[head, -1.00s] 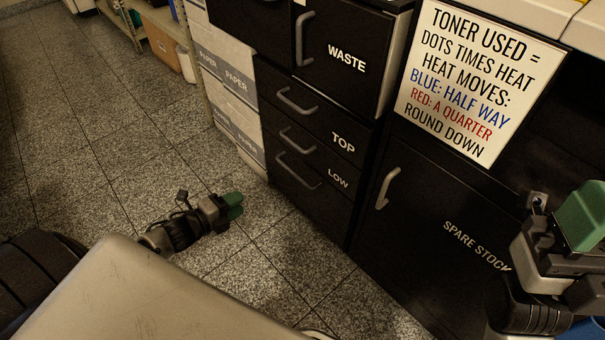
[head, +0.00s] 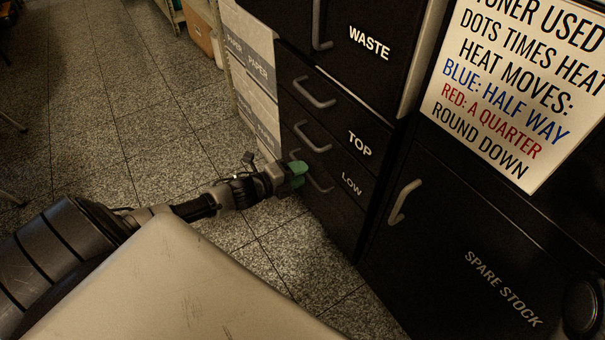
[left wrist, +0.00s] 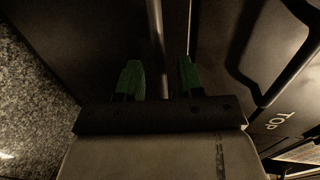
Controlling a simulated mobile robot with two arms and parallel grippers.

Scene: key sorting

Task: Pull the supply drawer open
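The black cabinet has drawers marked TOP (head: 335,120) and LOW (head: 340,205), and both look shut. No label reads "supply". My left gripper (head: 299,175) is at the lowest drawer handle (head: 320,181) and hides part of it. In the left wrist view my green fingers (left wrist: 160,80) are apart, and a handle bar (left wrist: 156,40) runs between them. I see a gap on each side of the bar. Another handle (left wrist: 265,95) is to the right, near the TOP label. My right gripper is out of view.
A WASTE compartment (head: 372,75) is above the drawers. A SPARE STOCK door (head: 450,240) with a handle (head: 404,200) is to the right, below a toner sign (head: 510,90). Paper boxes (head: 250,70) stand left of the cabinet. The tiled floor (head: 150,130) to the left is open.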

